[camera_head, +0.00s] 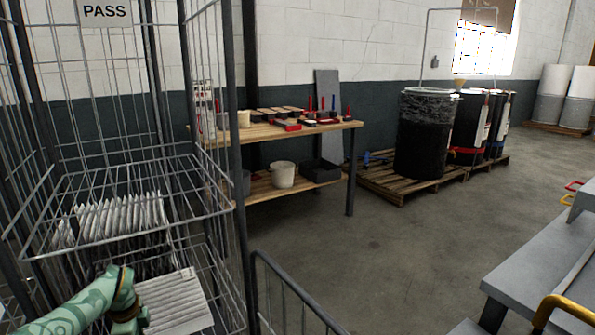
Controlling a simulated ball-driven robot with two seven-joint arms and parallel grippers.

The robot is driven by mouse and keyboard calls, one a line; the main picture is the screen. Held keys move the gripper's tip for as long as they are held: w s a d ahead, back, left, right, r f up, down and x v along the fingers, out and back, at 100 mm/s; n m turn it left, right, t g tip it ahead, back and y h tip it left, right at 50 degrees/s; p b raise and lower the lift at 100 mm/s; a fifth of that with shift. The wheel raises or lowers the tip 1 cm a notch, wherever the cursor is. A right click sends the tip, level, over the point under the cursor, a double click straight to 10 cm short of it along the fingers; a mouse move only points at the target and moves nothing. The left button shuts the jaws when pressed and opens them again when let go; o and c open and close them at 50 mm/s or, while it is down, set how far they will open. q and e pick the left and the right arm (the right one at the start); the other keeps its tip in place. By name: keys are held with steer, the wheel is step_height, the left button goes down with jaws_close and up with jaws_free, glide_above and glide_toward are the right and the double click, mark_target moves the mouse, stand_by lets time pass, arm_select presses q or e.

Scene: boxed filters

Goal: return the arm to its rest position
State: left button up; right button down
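My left arm, pale green with a swirl pattern, comes in at the lower left. Its end, with my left gripper (136,317), is low in front of the wire cage (180,158). The fingers are small and partly cut off by the dark wrist parts, so I cannot tell whether they are open or shut. White pleated filters (122,215) stand in a row in the cage's middle basket. More filters (175,302) lie in the lower basket, right beside the gripper; I cannot tell whether they touch. My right gripper is not in view.
A PASS sign (104,12) hangs on the cage. A wooden workbench (265,131) with tools stands behind it. Drums (424,140) stand on a pallet (408,185) farther right. Grey steps or a platform (535,265) are at the lower right. The middle floor is clear.

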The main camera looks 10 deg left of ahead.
arm_select(q)
steer(key=w+d+m+t+h+p, duration=0.2)
steer(key=w+d+m+t+h, duration=0.3)
steer(key=w+d+t, duration=0.6)
steer(key=s+d+f+n+g+y+p, duration=0.1)
steer(key=s+f+n+g+y+p, duration=0.3)
steer(key=s+f, duration=0.8)
steer(key=s+d+f+n+y, duration=0.15)
steer(key=s+f+n, duration=0.55)
steer(key=s, duration=0.9)
steer(key=s+d+f+n+g+p, duration=0.1)
steer(key=s+d+f+g, duration=0.1)
steer(key=s, duration=1.2)
steer(key=s+d+f+n+g+p, duration=0.1)
steer(key=s+d+f+g, duration=0.1)
steer(key=s, duration=1.2)
steer(key=s+d+f+n+g+p, duration=0.1)
steer(key=s+d+f+g, duration=0.1)
steer(key=s, duration=1.1)
steer(key=shift+s+d+g+h, duration=0.4)
steer(key=shift+d+g, duration=0.2)
steer(key=shift+d, duration=0.3)
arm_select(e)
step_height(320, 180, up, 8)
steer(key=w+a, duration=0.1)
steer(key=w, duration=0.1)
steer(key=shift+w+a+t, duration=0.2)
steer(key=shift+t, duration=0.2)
